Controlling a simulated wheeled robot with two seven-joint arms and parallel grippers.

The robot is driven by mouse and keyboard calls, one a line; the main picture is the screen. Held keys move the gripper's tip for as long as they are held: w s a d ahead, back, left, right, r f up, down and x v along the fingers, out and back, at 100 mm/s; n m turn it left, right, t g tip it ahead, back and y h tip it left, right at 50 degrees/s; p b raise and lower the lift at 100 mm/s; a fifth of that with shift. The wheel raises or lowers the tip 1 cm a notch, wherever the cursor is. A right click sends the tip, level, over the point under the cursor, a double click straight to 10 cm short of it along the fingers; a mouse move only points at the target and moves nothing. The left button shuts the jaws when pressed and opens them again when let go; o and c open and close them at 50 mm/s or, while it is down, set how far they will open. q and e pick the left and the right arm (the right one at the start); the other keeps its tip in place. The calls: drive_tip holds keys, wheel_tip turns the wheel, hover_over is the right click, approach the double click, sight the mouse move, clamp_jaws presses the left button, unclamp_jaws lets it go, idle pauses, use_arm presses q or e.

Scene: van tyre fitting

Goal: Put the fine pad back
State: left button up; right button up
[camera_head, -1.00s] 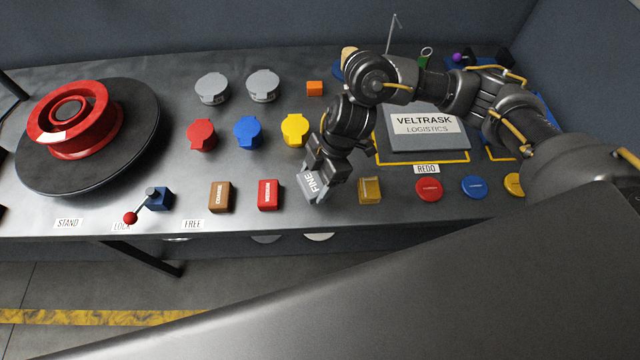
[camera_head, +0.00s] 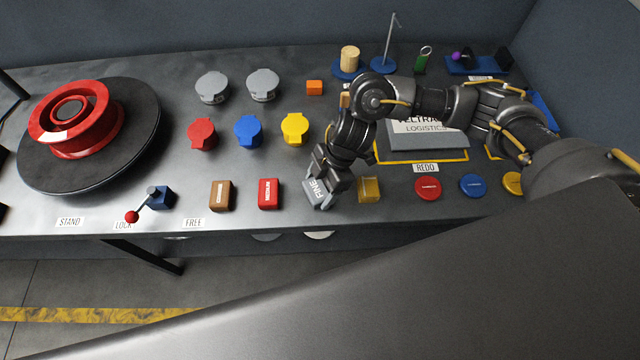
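The fine pad (camera_head: 318,192) is a grey block with FINE printed on it. It is at the front of the bench, between the red pad (camera_head: 269,194) and a yellow block (camera_head: 369,189). My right gripper (camera_head: 324,180) comes down over the fine pad with its fingers on either side of it. The fingers look closed on the pad. I cannot tell whether the pad's underside touches the bench. A brown pad (camera_head: 221,195) lies left of the red pad. My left gripper is not in view.
A red rim (camera_head: 72,118) lies on a black turntable (camera_head: 134,128) at the left. Red, blue (camera_head: 248,131) and yellow (camera_head: 295,128) lidded pots stand behind the pads. Red and blue discs (camera_head: 473,186) lie at the right. My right arm covers part of the grey VELTRASK board (camera_head: 432,140).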

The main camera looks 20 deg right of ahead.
drive_tip(key=o, duration=0.3)
drive_tip(key=shift+r, duration=0.15)
drive_tip(key=b+v, duration=0.1)
drive_tip(key=v, duration=1.1)
drive_tip(key=shift+r, duration=0.1)
